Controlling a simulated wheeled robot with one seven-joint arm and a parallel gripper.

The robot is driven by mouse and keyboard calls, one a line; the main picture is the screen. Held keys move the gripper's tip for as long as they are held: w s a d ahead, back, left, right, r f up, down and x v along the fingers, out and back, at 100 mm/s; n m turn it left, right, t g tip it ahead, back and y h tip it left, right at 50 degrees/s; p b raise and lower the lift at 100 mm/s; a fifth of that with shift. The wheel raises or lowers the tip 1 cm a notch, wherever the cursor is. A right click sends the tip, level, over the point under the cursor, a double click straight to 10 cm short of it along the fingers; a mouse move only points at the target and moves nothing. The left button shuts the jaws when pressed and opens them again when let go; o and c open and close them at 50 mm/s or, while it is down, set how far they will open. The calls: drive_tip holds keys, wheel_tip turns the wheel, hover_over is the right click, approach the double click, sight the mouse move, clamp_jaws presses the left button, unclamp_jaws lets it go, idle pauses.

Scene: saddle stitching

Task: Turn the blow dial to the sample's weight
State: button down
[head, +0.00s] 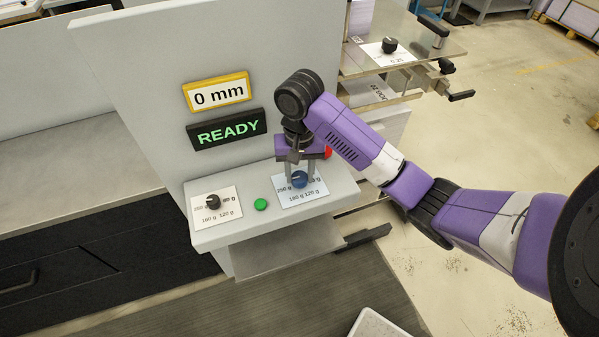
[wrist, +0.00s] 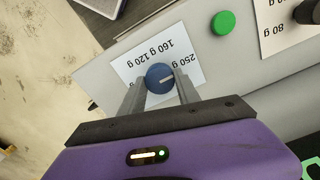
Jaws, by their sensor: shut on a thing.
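The blue dial (head: 299,180) sits on a white label card on the grey console shelf. In the wrist view the blue dial (wrist: 159,77) carries a pale pointer line, which seems to lean toward the 250 g print. The card (wrist: 140,62) also reads 160 g and 120 g; its remaining print is hidden by a finger. My gripper (head: 301,172) comes down from above, its two fingers shut on the dial's sides; it also shows in the wrist view (wrist: 160,80). No paper sample with a readable weight shows.
A green button (head: 260,204) and a dark dial (head: 212,201) on a similar card lie left of the blue dial. A red part (head: 328,152) shows behind my gripper. Displays read 0 mm (head: 217,92) and READY (head: 227,129). Another black knob (head: 389,45) stands at the back right.

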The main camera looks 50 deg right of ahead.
sight(300, 176)
drive_tip(key=shift+r, duration=0.1)
drive_tip(key=c, duration=0.9)
unclamp_jaws()
drive_tip(key=shift+w+d+r, duration=0.1)
drive_tip(key=shift+d+r, duration=0.05)
drive_tip(key=shift+r, duration=3.7)
